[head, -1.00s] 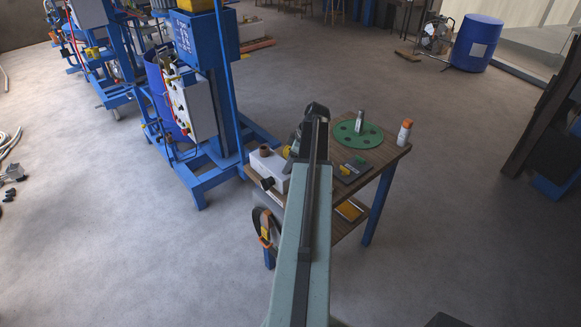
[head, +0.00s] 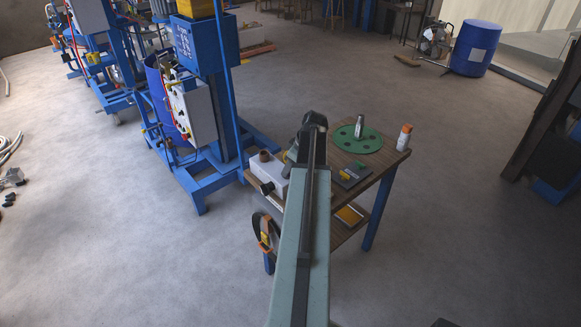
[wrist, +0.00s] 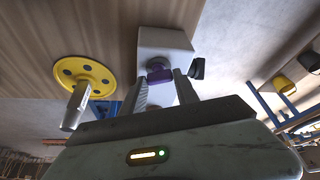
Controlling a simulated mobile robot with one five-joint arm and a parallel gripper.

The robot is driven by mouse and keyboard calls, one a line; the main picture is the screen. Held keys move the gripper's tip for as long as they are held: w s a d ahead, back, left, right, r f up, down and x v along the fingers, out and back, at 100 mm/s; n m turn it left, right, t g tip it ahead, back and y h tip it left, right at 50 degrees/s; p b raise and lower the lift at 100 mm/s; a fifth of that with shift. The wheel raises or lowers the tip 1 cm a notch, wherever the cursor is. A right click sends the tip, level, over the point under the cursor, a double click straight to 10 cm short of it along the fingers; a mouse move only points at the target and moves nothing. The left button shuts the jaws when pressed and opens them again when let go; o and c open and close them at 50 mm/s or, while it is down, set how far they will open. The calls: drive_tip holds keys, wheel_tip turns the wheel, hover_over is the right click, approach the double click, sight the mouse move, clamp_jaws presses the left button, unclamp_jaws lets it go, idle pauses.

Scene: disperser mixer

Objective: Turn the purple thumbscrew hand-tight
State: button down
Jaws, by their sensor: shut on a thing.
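The purple thumbscrew (wrist: 158,74) shows in the wrist view on the near face of a white block (wrist: 168,40). My gripper (wrist: 160,80) has one finger on each side of the thumbscrew's head and is shut on it. The thumbscrew's shaft is hidden. In the head view the white block (head: 271,178) sits at the left end of a small wooden table, partly behind my arm. The thumbscrew and my fingertips are hidden there by my arm.
A dark knob (wrist: 197,68) sticks out beside my right finger. A yellow disc (wrist: 97,72) with a silver cylinder (wrist: 75,106) is at left. In the head view, a green disc (head: 345,145) and an orange-capped bottle (head: 404,137) stand on the table. A blue mixer frame (head: 196,190) is nearby.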

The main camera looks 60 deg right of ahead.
drive_tip(key=m, duration=0.2)
drive_tip(key=m+h, duration=0.1)
drive_tip(key=m, duration=0.1)
drive_tip(key=m+h, duration=0.1)
drive_tip(key=m, duration=0.1)
drive_tip(key=shift+a+m+g, duration=0.25)
drive_tip(key=shift+m+g, duration=0.05)
drive_tip(key=m+g+h, duration=0.1)
drive_tip(key=m, duration=0.2)
drive_tip(key=m+h, duration=0.1)
drive_tip(key=m, duration=0.2)
drive_tip(key=shift+w+g, duration=0.15)
drive_tip(key=shift+g, duration=0.25)
drive_tip(key=shift+m, duration=0.3)
drive_tip(key=c, duration=0.9)
unclamp_jaws()
drive_tip(key=p+v, duration=0.7)
drive_tip(key=shift+a+r, duration=0.2)
drive_tip(key=shift+r, duration=0.1)
